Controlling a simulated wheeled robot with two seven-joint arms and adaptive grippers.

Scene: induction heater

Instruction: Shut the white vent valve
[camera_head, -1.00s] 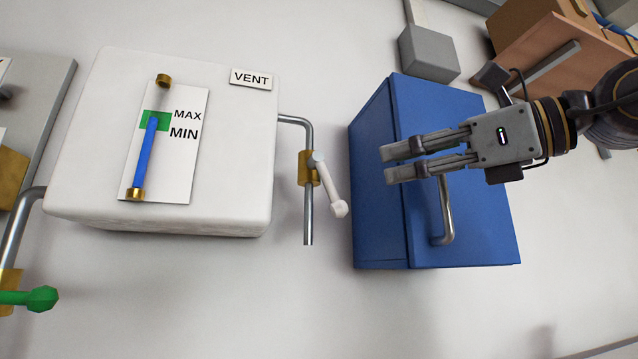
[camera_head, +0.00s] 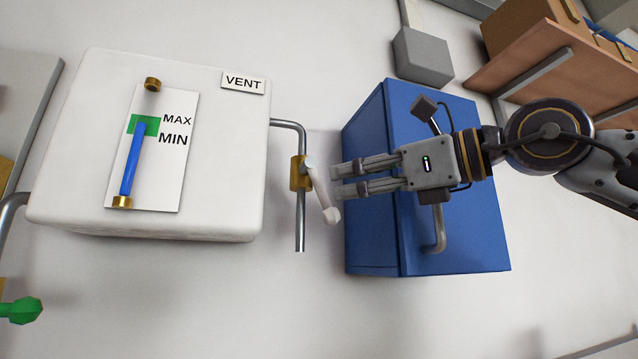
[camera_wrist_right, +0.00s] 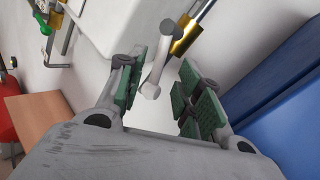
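The white vent valve handle (camera_head: 321,193) slants down and to the right from a brass valve body (camera_head: 297,174) on a thin metal pipe, right of the white tank labelled VENT (camera_head: 70,140). My right gripper (camera_head: 334,181) comes in from the right, its fingertips close beside the handle. In the right wrist view, my right gripper (camera_wrist_right: 164,84) is open, its green pads apart. The white handle (camera_wrist_right: 155,72) shows between and ahead of the pads, with visible room on both sides. The brass body (camera_wrist_right: 186,36) is beyond it. My left gripper is not in view.
A blue cabinet (camera_head: 370,225) with a metal handle stands behind and below my right gripper. A green valve handle (camera_head: 22,311) is at the lower left. A grey box (camera_head: 423,57) is on the wall above. Wall below the vent pipe is clear.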

